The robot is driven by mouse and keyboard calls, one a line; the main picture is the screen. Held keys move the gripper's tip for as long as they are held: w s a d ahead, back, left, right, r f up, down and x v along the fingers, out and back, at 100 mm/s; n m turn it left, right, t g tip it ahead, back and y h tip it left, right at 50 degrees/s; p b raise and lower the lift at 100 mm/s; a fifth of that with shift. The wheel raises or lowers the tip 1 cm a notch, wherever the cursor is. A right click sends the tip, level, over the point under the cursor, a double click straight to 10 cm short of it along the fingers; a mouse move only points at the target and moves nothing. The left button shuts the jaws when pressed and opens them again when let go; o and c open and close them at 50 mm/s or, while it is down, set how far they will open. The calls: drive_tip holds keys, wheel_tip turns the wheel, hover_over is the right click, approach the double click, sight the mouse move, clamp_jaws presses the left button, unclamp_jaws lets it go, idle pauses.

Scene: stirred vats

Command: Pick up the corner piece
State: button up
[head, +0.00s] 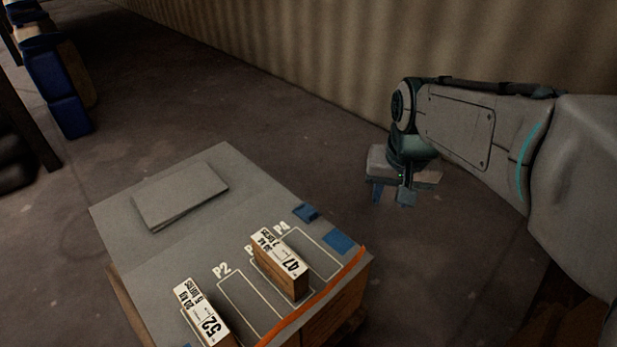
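A small dark blue piece (306,213) with an uneven outline lies at the far right edge of the grey tabletop, by the P4 label; it may be the corner piece, but it is too small to be sure. A flat blue square (338,242) lies nearer, at the right corner of the P4 outline. My gripper (391,196) hangs to the right of the table, over the floor in the picture, clear of both. Its blue fingers point down and stand apart, with nothing seen between them.
Two labelled boxes, 47 (281,267) and 52 (202,316), stand on the table (130,247). A grey flat slab (180,194) lies at its far side. An orange strip (318,298) runs along the near right edge. Blue containers (62,95) stand far left. A corrugated wall (300,50) is behind.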

drive_tip(key=w+a+f+m+b, duration=0.1)
drive_tip(key=w+a+f+b, duration=0.1)
drive_tip(key=w, duration=0.5)
drive_tip(key=w+a+f+m+b, duration=0.1)
drive_tip(key=w+a+b, duration=0.1)
drive_tip(key=w, duration=0.5)
drive_tip(key=m+g+b, duration=0.2)
drive_tip(key=m+b, duration=0.3)
drive_tip(key=b, duration=0.5)
hover_over(314, 213)
wheel_tip(314, 213, down, 29)
drive_tip(key=f+b, duration=0.1)
drive_tip(key=f, duration=0.2)
drive_tip(key=f+b, duration=0.1)
drive_tip(key=f, duration=0.4)
drive_tip(key=shift+w+a+f+b, duration=0.2)
drive_tip(key=shift+a+f+b, duration=0.15)
drive_tip(key=shift+f+b, duration=0.05)
drive_tip(key=f, duration=0.1)
drive_tip(key=f+b, duration=0.1)
drive_tip(key=f, duration=0.3)
drive_tip(key=shift+s+d+f+b, duration=0.1)
drive_tip(key=shift+d+b, duration=0.2)
drive_tip(key=shift+b, duration=0.05)
clamp_jaws()
